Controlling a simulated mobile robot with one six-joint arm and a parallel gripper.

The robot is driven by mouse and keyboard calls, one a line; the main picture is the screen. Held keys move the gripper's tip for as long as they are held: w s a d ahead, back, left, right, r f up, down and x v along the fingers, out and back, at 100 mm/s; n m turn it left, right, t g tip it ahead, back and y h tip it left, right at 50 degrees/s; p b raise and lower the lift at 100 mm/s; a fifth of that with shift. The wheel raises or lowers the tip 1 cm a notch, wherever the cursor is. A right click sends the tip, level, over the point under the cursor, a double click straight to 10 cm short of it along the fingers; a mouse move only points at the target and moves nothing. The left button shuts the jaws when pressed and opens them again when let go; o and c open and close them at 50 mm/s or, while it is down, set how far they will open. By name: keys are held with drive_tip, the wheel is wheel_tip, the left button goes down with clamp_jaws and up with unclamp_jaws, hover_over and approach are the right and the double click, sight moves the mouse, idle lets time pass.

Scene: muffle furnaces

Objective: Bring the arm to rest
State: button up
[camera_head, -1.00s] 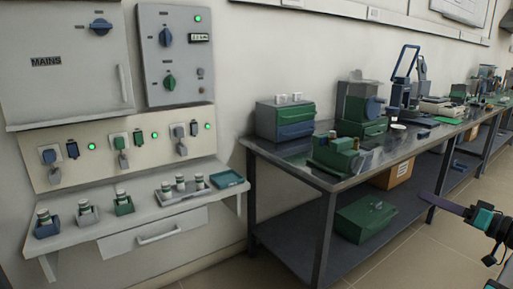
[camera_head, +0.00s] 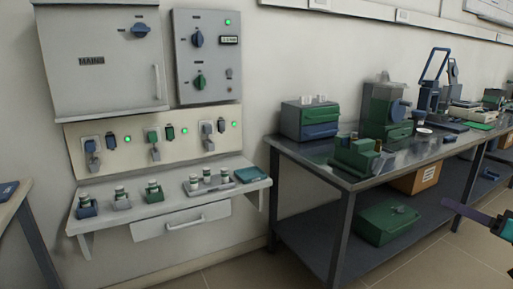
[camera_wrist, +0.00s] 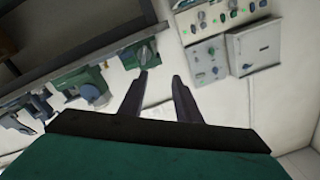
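My gripper (camera_wrist: 160,75) shows in the wrist view with two dark fingers held apart and nothing between them. In the head view only a dark purple finger (camera_head: 468,213) and a bit of teal arm show at the right edge, in front of the bench and above the floor. The rest of the arm is out of that view. The gripper touches nothing that I can see. The wrist view is tilted, with the wall panels (camera_wrist: 252,46) at upper right and the bench equipment (camera_wrist: 80,85) at left.
A metal bench (camera_head: 350,177) with green and blue equipment stands at right, with a green case (camera_head: 385,222) on its lower shelf. A wall shelf (camera_head: 165,210) holds small bottles and a tray. Another table edge (camera_head: 14,203) shows at far left. Floor is clear in front.

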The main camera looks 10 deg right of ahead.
drive_tip(key=w+a+f+n+g+y+p, duration=0.1)
drive_tip(key=w+a+f+g+y+p, duration=0.2)
drive_tip(key=w+a, duration=0.65)
drive_tip(key=w+a+f+n+g+y+p, duration=0.1)
drive_tip(key=w+a+f+y+p, duration=0.3)
drive_tip(key=w+a, duration=0.5)
drive_tip(key=a+f+g+p, duration=0.3)
drive_tip(key=a+f, duration=0.2)
drive_tip(key=a, duration=0.4)
drive_tip(key=a+f+n+g+p, duration=0.1)
drive_tip(key=a+f+g+p, duration=0.1)
drive_tip(key=a+f, duration=0.5)
drive_tip(key=a+f+g+p, duration=0.3)
drive_tip(key=a+f, duration=0.1)
drive_tip(key=a, duration=0.6)
drive_tip(key=s+a+f+n+g+h+p, duration=0.1)
drive_tip(key=s+a+f+g+h+p, duration=0.2)
drive_tip(key=s+a+f+g+p, duration=1)
drive_tip(key=s+a+f+t+h+b, duration=0.15)
drive_tip(key=s+f, duration=0.25)
drive_tip(key=s, duration=0.4)
drive_tip(key=s+f+h+b, duration=0.2)
drive_tip(key=s+f+h, duration=0.15)
drive_tip(key=s, duration=0.45)
drive_tip(key=s+d+f+m+h, duration=0.1)
drive_tip(key=d+f+h, duration=0.2)
drive_tip(key=d, duration=0.6)
drive_tip(key=shift+s+f+t+h, duration=0.3)
drive_tip(key=shift+s+t+h, duration=0.1)
drive_tip(key=shift+h, duration=0.1)
